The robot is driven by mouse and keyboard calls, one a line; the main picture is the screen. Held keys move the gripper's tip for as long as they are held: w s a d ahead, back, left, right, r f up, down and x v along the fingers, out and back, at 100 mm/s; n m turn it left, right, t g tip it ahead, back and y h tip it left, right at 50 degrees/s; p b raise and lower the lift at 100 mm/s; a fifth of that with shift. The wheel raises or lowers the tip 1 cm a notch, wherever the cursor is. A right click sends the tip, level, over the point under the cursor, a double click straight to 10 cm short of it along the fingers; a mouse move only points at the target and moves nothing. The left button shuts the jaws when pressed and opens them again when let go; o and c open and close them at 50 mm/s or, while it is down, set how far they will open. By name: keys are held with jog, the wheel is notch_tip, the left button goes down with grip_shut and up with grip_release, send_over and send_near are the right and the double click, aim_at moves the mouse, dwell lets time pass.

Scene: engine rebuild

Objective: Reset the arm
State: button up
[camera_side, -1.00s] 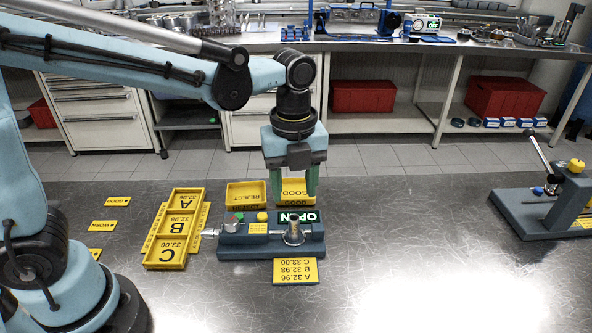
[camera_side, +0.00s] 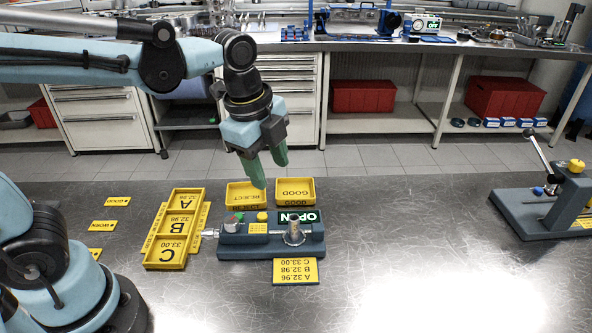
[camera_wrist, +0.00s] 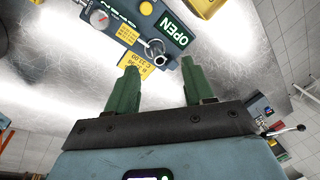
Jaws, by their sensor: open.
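My gripper (camera_side: 270,172) is open, with two green fingers spread apart and nothing visible between them. In the side view it hangs tilted above the yellow REJECT tray (camera_side: 239,203), left of the yellow GOOD tray (camera_side: 309,196). In the wrist view the fingers of my gripper (camera_wrist: 158,92) point toward the grey gauge fixture with its OPEN display. No part is in the gripper.
The gauge fixture (camera_side: 262,243) stands on the metal table with a yellow size card (camera_side: 296,271) in front. A yellow A/B/C tray (camera_side: 166,256) lies left of it. A lever device (camera_side: 545,210) stands at the far right. The table between is clear.

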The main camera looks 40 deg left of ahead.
jog(key=s+a+f+n+t, duration=0.1)
jog(key=s+a+n+t, duration=0.1)
jog(key=n, duration=0.6)
jog(key=s+a+f+n+t, duration=0.1)
jog(key=a+n, duration=0.3)
jog(key=n, duration=0.4)
jog(key=shift+s+a+n+t, duration=0.3)
jog(key=shift+s+t, duration=0.4)
jog(key=shift+t, duration=0.2)
